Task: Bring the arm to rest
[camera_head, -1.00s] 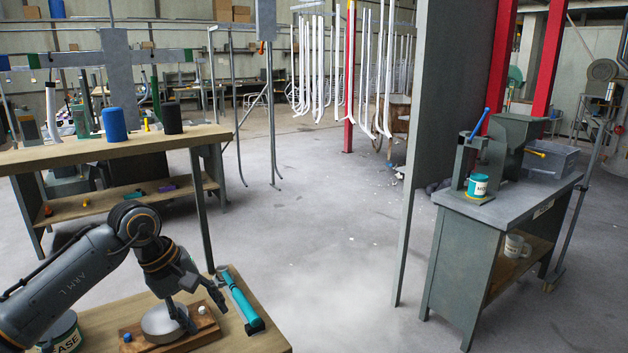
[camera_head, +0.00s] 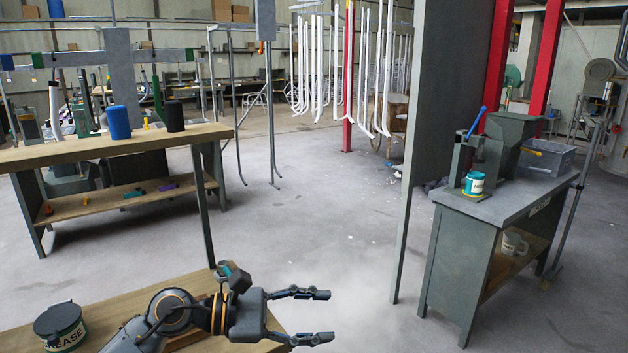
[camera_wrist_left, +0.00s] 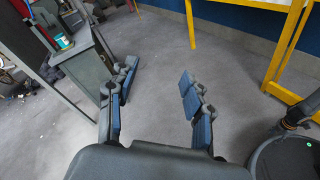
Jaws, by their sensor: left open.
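My left gripper (camera_head: 318,316) is open and empty. In the head view its arm comes in low from the left, and the fingers point right, past the right edge of the near wooden table (camera_head: 110,298). The left wrist view shows both fingers (camera_wrist_left: 158,100) spread apart with only grey floor between them. My right gripper is not in view.
A grease tin (camera_head: 62,328) stands on the near table, left of my arm. A workbench (camera_head: 110,148) with a blue cylinder (camera_head: 116,123) and a black one (camera_head: 174,116) is behind. A grey cabinet bench (camera_head: 480,212) stands right. Floor between is clear.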

